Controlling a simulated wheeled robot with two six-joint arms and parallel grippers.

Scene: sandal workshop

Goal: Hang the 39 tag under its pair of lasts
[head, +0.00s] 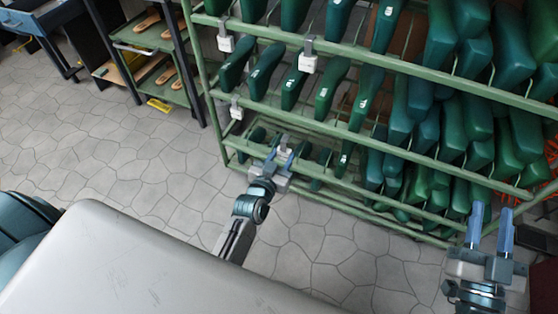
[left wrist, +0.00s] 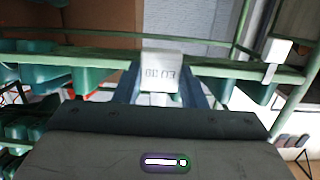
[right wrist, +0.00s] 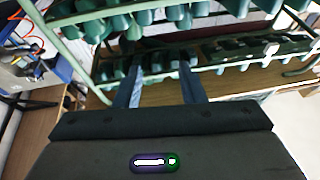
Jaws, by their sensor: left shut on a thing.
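My left gripper (head: 281,158) is shut on a small pale tag (left wrist: 160,72) in front of the lower part of the green rack. The tag's dark print shows in the left wrist view, but I cannot read it surely. In the head view a grey clip stands above the fingers, close to a rack rail (head: 330,156); I cannot tell if it touches. Green lasts (head: 292,92) hang in rows on the rack, and their sizes are too small to read. My right gripper (head: 490,218) is open and empty at the rack's lower right, its blue fingers apart.
Other white tags hang on the rails: one at the upper left (head: 225,42), one in the upper middle (head: 308,62), one lower left (head: 236,110). A dark-framed shelf (head: 160,38) with sandal soles stands left of the rack. The tiled floor (head: 110,150) is clear.

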